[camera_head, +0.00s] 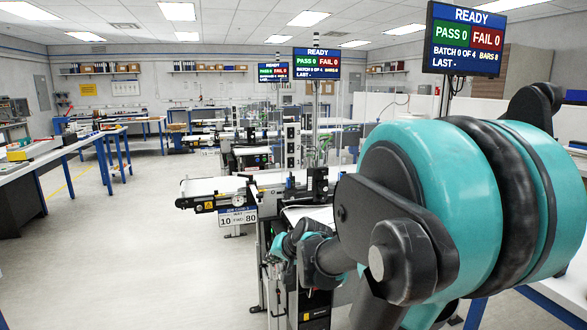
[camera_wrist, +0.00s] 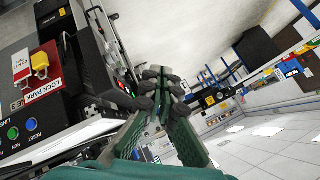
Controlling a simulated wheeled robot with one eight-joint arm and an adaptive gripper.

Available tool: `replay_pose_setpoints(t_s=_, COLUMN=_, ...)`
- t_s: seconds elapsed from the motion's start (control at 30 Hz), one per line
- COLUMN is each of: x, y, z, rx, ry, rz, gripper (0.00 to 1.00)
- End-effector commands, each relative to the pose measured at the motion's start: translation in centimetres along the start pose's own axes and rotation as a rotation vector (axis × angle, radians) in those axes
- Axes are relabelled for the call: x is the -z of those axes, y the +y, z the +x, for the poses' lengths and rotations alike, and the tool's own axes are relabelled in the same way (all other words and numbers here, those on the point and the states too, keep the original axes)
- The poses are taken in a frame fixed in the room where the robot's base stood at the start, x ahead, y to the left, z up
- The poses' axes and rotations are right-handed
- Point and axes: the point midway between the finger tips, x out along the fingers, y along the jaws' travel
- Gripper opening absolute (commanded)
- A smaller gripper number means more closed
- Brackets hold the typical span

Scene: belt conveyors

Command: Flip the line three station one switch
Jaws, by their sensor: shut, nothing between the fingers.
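In the wrist view my gripper (camera_wrist: 160,80) is shut and empty, its dark fingertips together. To its left is a tilted control panel (camera_wrist: 55,100) whose partly cut-off lettering reads "LINE" and a 3. It carries a green run button (camera_wrist: 13,133), a blue reset button (camera_wrist: 31,124) and a yellow padlock-like piece (camera_wrist: 40,64) by a red "LOCK PARK" label (camera_wrist: 43,88). The fingers look apart from the panel. I cannot pick out the station one switch. In the head view my teal arm covers the right side, and the fingertips cannot be made out.
In the head view a belt conveyor (camera_head: 215,186) with a sign (camera_head: 238,216) reading 10 and 80 stands mid-picture. More conveyors lie behind it. Status screens (camera_head: 465,40) reading READY hang above. A workbench (camera_head: 58,154) stands at left; the floor (camera_head: 125,235) between is clear.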

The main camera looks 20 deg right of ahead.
Motion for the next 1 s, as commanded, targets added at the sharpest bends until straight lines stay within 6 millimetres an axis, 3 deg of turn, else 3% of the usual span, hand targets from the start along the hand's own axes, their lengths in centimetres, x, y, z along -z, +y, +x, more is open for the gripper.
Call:
replay_pose_setpoints(t_s=0.03, x=3.3, y=-1.0, z=0.0, rx=0.048, ry=0.057, rz=0.084, gripper=0.00)
replay_pose_setpoints(t_s=0.2, x=14.5, y=-3.3, z=-1.5, rx=0.220, ry=0.258, rz=0.388, gripper=0.00)
replay_pose_setpoints(t_s=0.3, x=20.4, y=-3.2, z=-3.0, rx=0.306, ry=0.364, rz=0.553, gripper=0.00)
replay_pose_setpoints(t_s=0.43, x=26.2, y=-2.4, z=-5.0, rx=0.390, ry=0.471, rz=0.723, gripper=0.00)
replay_pose_setpoints(t_s=0.5, x=28.3, y=-1.9, z=-5.7, rx=0.420, ry=0.510, rz=0.786, gripper=0.00)
replay_pose_setpoints(t_s=0.63, x=30.4, y=-1.2, z=-6.7, rx=0.453, ry=0.552, rz=0.854, gripper=0.00)
replay_pose_setpoints(t_s=1.0, x=30.8, y=-1.1, z=-6.8, rx=0.460, ry=0.560, rz=0.869, gripper=0.00)
